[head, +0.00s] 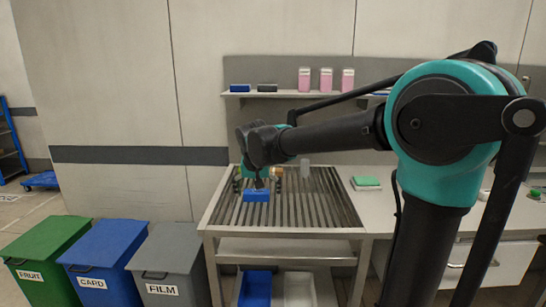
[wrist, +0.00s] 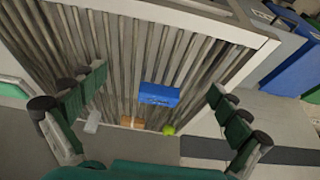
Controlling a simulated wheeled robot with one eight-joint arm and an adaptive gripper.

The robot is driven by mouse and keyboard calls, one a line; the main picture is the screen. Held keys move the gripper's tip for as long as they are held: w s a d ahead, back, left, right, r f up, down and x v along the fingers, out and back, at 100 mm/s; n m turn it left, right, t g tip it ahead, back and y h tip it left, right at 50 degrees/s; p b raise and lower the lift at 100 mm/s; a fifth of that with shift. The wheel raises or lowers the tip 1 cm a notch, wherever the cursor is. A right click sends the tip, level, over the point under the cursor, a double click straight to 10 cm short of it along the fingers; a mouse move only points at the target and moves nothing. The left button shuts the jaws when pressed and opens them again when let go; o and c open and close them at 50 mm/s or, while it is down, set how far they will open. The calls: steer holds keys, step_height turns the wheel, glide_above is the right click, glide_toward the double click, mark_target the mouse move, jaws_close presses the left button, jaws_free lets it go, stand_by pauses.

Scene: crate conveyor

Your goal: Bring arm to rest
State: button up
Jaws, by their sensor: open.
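My gripper (head: 258,176) hangs from my outstretched arm over the left part of the slatted table (head: 318,205) in the head view. In the wrist view its two green-padded fingers (wrist: 157,82) are spread wide, with nothing held between them. A blue box (wrist: 160,94) lies on the slats in the gap between the fingers as pictured; it also shows just below the gripper in the head view (head: 256,196). I cannot tell the exact height of the gripper above it.
Near the blue box are a brown block (wrist: 131,121), a yellow-green ball (wrist: 168,130) and a pale item (wrist: 92,124). Green (head: 48,245), blue (head: 105,248) and grey (head: 178,252) bins stand left. A wall shelf (head: 290,94) is behind; a counter (head: 372,205) adjoins right.

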steer(key=s+d+f, duration=0.9)
steer(key=s+d, duration=0.1)
steer(key=d, duration=0.2)
steer(key=s+d+f, duration=0.9)
steer(key=s+d, duration=0.2)
steer(key=shift+s+d+f, duration=0.15)
steer(key=shift+d+f, duration=0.1)
steer(key=shift+d, duration=0.15)
